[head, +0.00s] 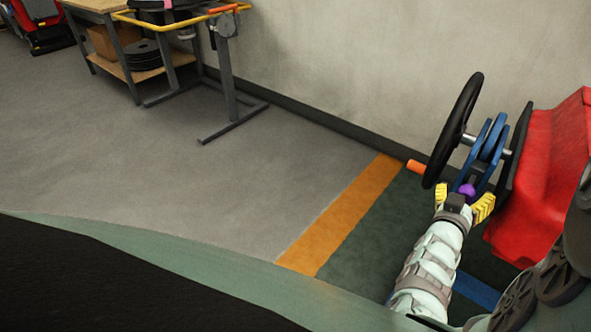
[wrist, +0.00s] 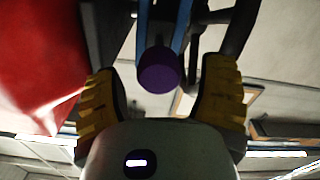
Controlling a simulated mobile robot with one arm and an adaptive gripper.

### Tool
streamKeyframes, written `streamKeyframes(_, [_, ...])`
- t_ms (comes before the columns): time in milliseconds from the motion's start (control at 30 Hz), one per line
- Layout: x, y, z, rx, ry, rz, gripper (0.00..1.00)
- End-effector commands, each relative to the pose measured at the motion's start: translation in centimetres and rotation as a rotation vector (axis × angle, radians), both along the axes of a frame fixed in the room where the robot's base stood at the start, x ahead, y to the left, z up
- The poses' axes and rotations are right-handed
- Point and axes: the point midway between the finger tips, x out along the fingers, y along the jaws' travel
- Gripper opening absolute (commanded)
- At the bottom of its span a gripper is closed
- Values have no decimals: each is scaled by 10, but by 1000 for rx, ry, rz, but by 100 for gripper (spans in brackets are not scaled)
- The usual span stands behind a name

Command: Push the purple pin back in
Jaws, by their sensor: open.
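The purple pin (head: 467,190) shows as a round knob at the lower end of a blue bracket (head: 487,150) in the head view. In the wrist view the purple pin (wrist: 161,71) sits between the fingertips, a little beyond them. My gripper (head: 465,203) has yellow ribbed fingers and is open, one finger on each side of the knob. In the wrist view my gripper (wrist: 163,100) shows a clear gap between each finger and the knob. How far the pin sticks out of the bracket cannot be told.
A black handwheel (head: 455,130) with an orange handle (head: 416,167) stands left of the bracket. A red machine body (head: 545,165) is close on the right. A grey stand with yellow rails (head: 228,95) and a wooden workbench (head: 150,68) are farther left. Floor between is clear.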

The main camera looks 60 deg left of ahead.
Motion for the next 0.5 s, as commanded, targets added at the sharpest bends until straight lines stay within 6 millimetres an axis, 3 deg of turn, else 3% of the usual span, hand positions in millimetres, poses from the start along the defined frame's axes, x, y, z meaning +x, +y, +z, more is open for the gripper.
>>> streamKeyframes(467, [8,2,0,-1,0,-1,74])
streamKeyframes(500, [8,2,0,-1,0,-1,70])
